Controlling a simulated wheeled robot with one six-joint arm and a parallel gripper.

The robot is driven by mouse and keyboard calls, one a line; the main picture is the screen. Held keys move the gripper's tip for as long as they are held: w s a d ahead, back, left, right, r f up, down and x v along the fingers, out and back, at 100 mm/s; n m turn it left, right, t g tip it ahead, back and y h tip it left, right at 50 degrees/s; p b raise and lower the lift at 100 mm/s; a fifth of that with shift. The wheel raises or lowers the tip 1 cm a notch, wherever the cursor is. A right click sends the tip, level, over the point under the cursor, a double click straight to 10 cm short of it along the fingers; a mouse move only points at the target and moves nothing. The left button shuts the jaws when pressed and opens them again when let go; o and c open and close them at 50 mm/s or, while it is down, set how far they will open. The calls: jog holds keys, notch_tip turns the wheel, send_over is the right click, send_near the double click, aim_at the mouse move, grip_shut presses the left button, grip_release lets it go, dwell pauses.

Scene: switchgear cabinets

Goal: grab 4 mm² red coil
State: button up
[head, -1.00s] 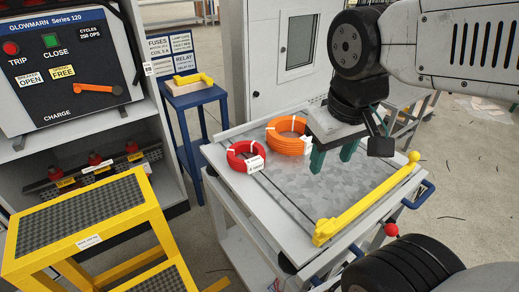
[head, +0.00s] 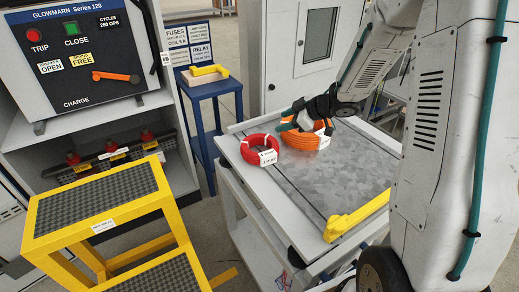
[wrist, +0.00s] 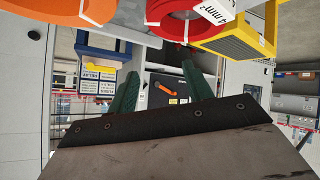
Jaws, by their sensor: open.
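The red coil (head: 260,150) lies flat on the left part of the grey cart top. Its white tag reads 4 mm² in the wrist view, where the red coil (wrist: 180,22) shows at the top, right of centre. The red coil is outside the fingers. I cannot tell whether the gripper touches the orange coil.
The orange coil stands close to the right of the red one. A yellow tool (head: 355,218) lies along the cart's (head: 237,170) front right edge. A yellow step stool (head: 95,210) stands left, beside the switchgear cabinet (head: 70,60). A blue stand (head: 212,90) is behind. The cart's middle is clear.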

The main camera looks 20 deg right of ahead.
aim_at(260, 154)
jog(key=s+f+g+y, duration=0.1)
jog(key=f, duration=0.1)
jog(key=s+a+f+n+g+y, duration=0.1)
jog(key=s+f+y, duration=0.1)
jog(key=s+a+f+g+y, duration=0.1)
jog(key=shift+s+a+f+n+y, duration=0.2)
jog(key=shift+s+f+n+y, duration=0.1)
jog(key=shift+s+f+n, duration=0.1)
jog(key=shift+a+f+g, duration=0.15)
jog(key=shift+a+g, duration=0.1)
jog(key=shift+g, duration=0.15)
jog(key=x, duration=0.7)
jog(key=shift+w+f, duration=0.2)
jog(key=shift+w, duration=0.1)
grip_shut()
